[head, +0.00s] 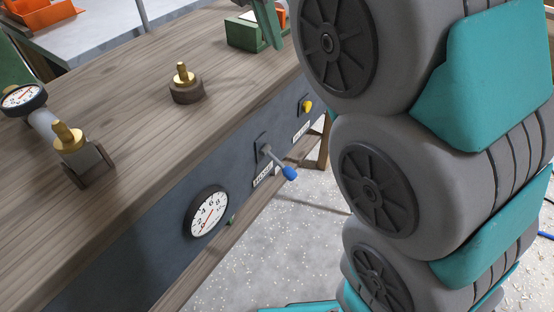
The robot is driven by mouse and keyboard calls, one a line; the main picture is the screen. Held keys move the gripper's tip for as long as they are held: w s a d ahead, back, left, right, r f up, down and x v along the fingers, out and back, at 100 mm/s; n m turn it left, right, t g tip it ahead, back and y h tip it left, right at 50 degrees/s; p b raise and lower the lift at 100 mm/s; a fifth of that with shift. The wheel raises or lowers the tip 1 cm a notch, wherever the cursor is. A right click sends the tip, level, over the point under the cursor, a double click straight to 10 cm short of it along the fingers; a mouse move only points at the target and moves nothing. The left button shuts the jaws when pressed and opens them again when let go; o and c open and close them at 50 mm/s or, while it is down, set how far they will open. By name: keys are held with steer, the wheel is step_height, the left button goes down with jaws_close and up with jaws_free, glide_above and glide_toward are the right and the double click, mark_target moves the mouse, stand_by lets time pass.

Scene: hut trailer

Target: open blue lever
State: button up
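The blue lever (289,173) is a grey metal rod with a blue tip. It sticks out and slightly down from a small plate on the dark front panel (150,235) of the wooden workbench. A small white label lies just below its mount. My arm, grey with teal covers, fills the right side of the head view, to the right of the lever. My gripper is not in view, so its state and its place relative to the lever are hidden.
A round dial gauge (207,213) sits left of the lever, and a yellow knob (307,106) to its upper right. Brass fittings (184,83) and another gauge (24,98) stand on the wooden bench top (115,130). Speckled floor (290,250) lies open below the panel.

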steer(key=s+d+f+m+g, duration=0.1)
steer(key=s+d+f+m, duration=0.5)
steer(key=shift+s+d, duration=0.1)
steer(key=shift+d, duration=0.1)
jaws_close()
steer(key=s+d+f+m+g+y, duration=0.1)
steer(key=s+d+f+m, duration=0.2)
steer(key=s+f+m, duration=0.6)
steer(key=s+d+f+m+g+y, duration=0.1)
steer(key=s+d+f+m+g, duration=0.1)
steer(key=s+f+m, duration=0.8)
steer(key=s+d, duration=0.1)
steer(key=s, duration=0.3)
steer(key=shift+s+d+g+y, duration=0.2)
steer(key=shift+s+g+y, duration=0.1)
steer(key=shift+s+y, duration=0.1)
